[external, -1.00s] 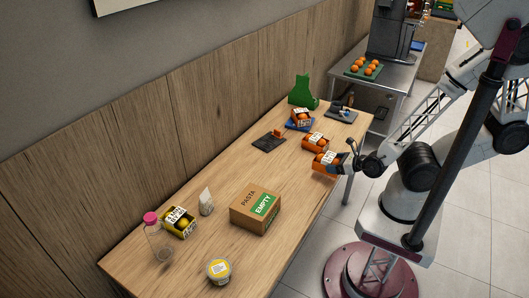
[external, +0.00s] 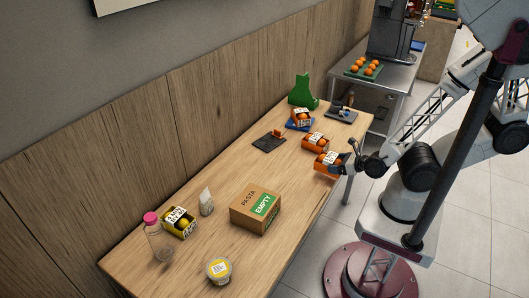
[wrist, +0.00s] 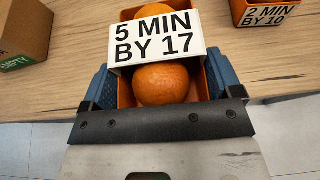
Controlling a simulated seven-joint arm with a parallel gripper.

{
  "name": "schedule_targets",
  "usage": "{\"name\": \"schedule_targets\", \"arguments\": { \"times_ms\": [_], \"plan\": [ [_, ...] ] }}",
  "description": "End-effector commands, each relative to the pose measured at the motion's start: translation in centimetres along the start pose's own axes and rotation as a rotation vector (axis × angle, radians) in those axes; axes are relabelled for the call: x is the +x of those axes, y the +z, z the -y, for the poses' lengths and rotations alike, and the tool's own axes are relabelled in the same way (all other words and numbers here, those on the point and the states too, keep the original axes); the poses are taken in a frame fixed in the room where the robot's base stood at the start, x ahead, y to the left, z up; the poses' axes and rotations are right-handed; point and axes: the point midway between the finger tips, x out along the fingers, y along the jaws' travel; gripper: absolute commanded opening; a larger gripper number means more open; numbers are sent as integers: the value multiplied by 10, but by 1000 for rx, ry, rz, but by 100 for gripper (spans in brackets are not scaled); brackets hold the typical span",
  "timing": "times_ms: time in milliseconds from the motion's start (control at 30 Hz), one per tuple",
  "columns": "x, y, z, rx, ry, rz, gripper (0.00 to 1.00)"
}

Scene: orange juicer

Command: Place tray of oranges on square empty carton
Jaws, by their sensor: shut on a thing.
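An orange tray of oranges (wrist: 165,84) with a white label reading "5 MIN BY 17" fills the middle of the wrist view. In the external view this tray (external: 328,161) is at the table's right edge. My gripper (external: 345,162) is shut on it, with blue fingers on both sides in the wrist view (wrist: 157,92). I cannot tell whether it touches the table. The closed-looking, square brown carton (external: 250,212), marked "PASTA" and "EMPTY", stands apart, nearer the table's front. Part of the carton shows at the upper left of the wrist view (wrist: 22,35).
A second orange tray (external: 315,141) stands close behind the held one, and a third (external: 302,117) is farther back. A dark flat board (external: 267,142), lemon pack (external: 178,222), bottle (external: 160,243) and round tub (external: 219,270) are also on the table. Wood between tray and carton is clear.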

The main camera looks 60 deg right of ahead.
Motion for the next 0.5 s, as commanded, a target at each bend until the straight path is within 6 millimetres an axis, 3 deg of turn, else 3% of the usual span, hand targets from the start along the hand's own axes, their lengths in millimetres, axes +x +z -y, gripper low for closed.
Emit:
{"name": "schedule_targets", "arguments": {
  "times_ms": [267, 500],
  "plan": [
    [2, 4, -6, -4, 11, 1, 55],
    [6, 16, -26, -21, 49, 2, 55]
  ]
}}
